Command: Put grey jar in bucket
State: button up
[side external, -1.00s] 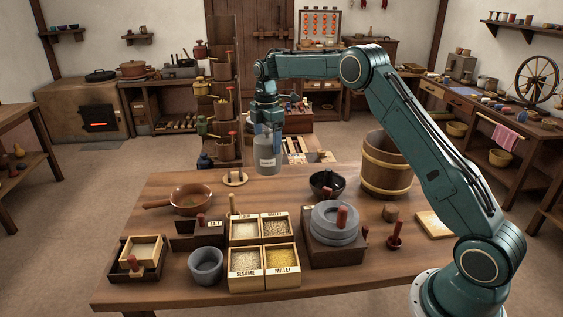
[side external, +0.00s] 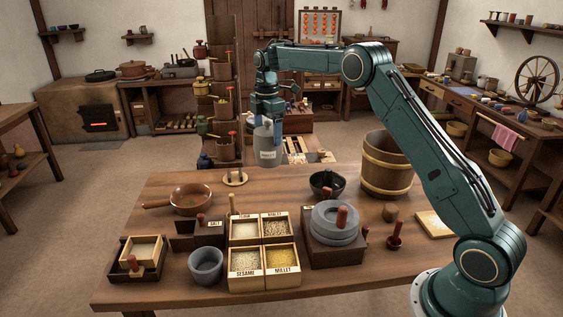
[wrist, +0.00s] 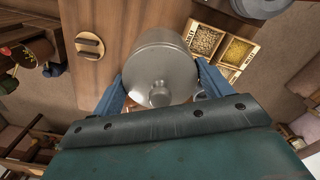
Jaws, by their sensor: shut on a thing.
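The wooden bucket (side external: 386,172) with light bands stands at the table's right far side, well to the right of the jar. Its inside is mostly hidden.
A black bowl (side external: 327,185), a grey quern (side external: 336,224) and a brown pan (side external: 190,199) stand on the table (side external: 160,290). Grain boxes (side external: 245,262) sit in the middle. A tiered rack (side external: 224,90) stands behind, left of my gripper. My arm passes beside the bucket.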

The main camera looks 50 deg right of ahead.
jog(key=s+d+r, duration=0.1)
jog(key=s+d, duration=0.3)
jog(key=d, duration=0.6)
jog(key=s+d+r, duration=0.1)
jog(key=s+d, duration=0.4)
jog(key=d, duration=0.4)
notch_tip(320, 180, up, 3)
jog(key=n, duration=0.1)
send_over(387, 157)
jog(key=w+d, duration=0.2)
jog(key=d, duration=0.4)
jog(key=shift+s+d, duration=0.1)
jog(key=shift+s, duration=0.1)
jog(key=shift+f, duration=0.15)
notch_tip(387, 157, down, 16)
jog(key=shift+r, duration=0.2)
jog(key=shift+f, duration=2.1)
jog(key=shift+f, duration=0.15)
